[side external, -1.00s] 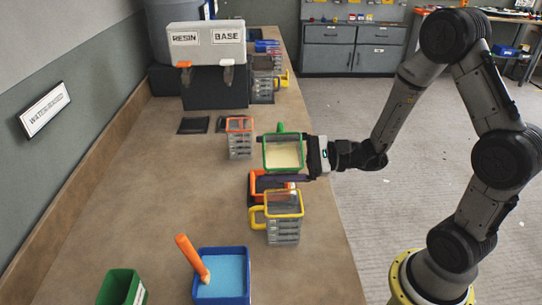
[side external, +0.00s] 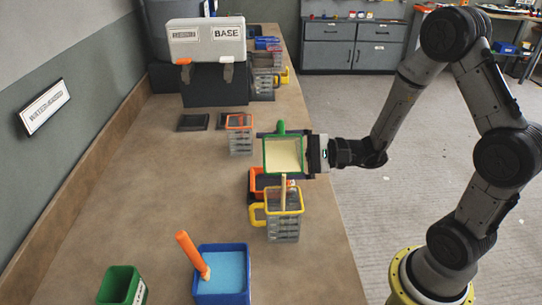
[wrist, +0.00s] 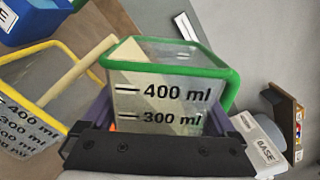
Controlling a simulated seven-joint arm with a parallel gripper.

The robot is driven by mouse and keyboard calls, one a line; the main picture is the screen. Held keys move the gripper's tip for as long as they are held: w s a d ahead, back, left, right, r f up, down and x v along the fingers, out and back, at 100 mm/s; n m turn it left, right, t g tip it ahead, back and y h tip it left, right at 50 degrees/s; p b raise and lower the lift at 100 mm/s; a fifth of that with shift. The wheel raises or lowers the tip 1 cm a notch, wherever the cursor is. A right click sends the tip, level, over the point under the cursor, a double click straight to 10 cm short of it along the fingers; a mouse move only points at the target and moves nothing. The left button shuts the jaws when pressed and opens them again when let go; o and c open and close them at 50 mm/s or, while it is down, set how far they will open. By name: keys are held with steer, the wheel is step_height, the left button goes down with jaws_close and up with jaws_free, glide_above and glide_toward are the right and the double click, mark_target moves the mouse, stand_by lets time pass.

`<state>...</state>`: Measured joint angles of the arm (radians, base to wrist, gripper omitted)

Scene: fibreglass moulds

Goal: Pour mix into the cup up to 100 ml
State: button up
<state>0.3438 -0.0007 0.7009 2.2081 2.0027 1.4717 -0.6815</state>
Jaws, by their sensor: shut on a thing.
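My gripper (side external: 272,155) is shut on a clear jug with a green rim and handle (side external: 296,140). The jug holds cream mix and is tilted towards the front of the bench. A cream stream (side external: 284,190) runs from it down into the clear yellow-rimmed cup (side external: 284,229), which stands upright with its handle to the left. The stream also shows in the wrist view (wrist: 78,73), left of the jug (wrist: 165,95) with its 400 and 300 ml marks. The yellow cup (wrist: 28,118) is there too. I cannot read the level in it.
An orange-rimmed container (side external: 257,183) stands right behind the yellow cup. Another orange-rimmed cup (side external: 240,140) is farther back. A blue tub (side external: 222,297) with an orange-handled tool and a green tub (side external: 121,285) are at the front. The bench's left middle is clear.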

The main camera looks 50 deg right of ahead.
steer(key=shift+r+n, duration=0.25)
steer(key=shift+n, duration=0.15)
steer(key=shift+f+n, duration=0.25)
steer(key=shift+n, duration=0.35)
stand_by(2.2)
steer(key=m, duration=0.3)
steer(key=r+m, duration=0.1)
steer(key=m, duration=0.1)
steer(key=shift+m, duration=0.4)
